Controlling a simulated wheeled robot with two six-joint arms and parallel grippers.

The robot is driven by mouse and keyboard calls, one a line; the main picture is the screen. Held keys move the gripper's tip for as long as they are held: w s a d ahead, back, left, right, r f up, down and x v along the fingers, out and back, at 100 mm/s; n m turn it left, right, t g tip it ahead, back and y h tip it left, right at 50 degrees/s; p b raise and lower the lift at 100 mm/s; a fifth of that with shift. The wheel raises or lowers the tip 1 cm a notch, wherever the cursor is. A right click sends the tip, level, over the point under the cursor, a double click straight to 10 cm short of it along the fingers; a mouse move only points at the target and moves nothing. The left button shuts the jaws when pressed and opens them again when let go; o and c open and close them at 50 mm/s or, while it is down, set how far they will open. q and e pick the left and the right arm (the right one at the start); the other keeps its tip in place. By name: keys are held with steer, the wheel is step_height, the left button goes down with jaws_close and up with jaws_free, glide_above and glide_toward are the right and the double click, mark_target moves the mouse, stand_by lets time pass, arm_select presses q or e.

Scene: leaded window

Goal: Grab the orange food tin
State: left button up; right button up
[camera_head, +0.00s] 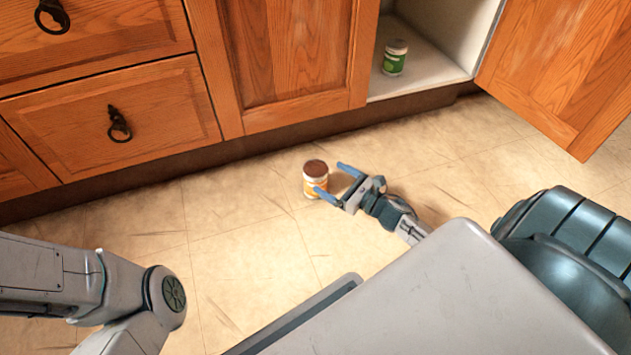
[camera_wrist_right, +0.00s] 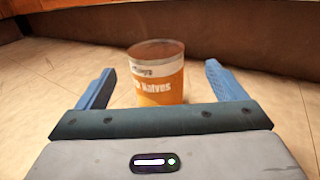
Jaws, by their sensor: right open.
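The orange food tin (camera_head: 315,180) stands upright on the tiled floor in front of the cabinets. It has a brown top and an orange and white label. My right gripper (camera_head: 332,180) is open, with its blue fingers at the tin's right side in the head view. In the right wrist view the tin (camera_wrist_right: 157,75) shows between the two open fingers of the gripper (camera_wrist_right: 157,84), and its lower part is hidden by the gripper body. I cannot tell whether a finger touches it. My left arm is at the lower left of the head view; its gripper is not in view.
A green tin (camera_head: 395,57) stands inside the open cabinet (camera_head: 425,75) at the back. The open cabinet door (camera_head: 560,70) sticks out at the upper right. Closed drawers (camera_head: 110,115) line the left. The floor (camera_head: 235,235) around the orange tin is clear.

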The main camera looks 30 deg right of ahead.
mark_target(315, 171)
steer(key=shift+w+a, duration=0.15)
steer(key=shift+w, duration=0.3)
steer(key=x, duration=0.1)
steer(key=b+x, duration=0.1)
steer(key=x, duration=0.1)
steer(key=b+x, duration=0.1)
steer(key=shift+w+a+f, duration=0.2)
steer(key=shift+a+f, duration=0.1)
steer(key=shift+a, duration=0.1)
steer(key=shift+w+a, duration=0.1)
steer(key=shift+w, duration=0.3)
steer(key=c, duration=1.3)
steer(key=shift+r, duration=0.1)
steer(key=shift+c, duration=0.5)
steer(key=shift+r, duration=0.1)
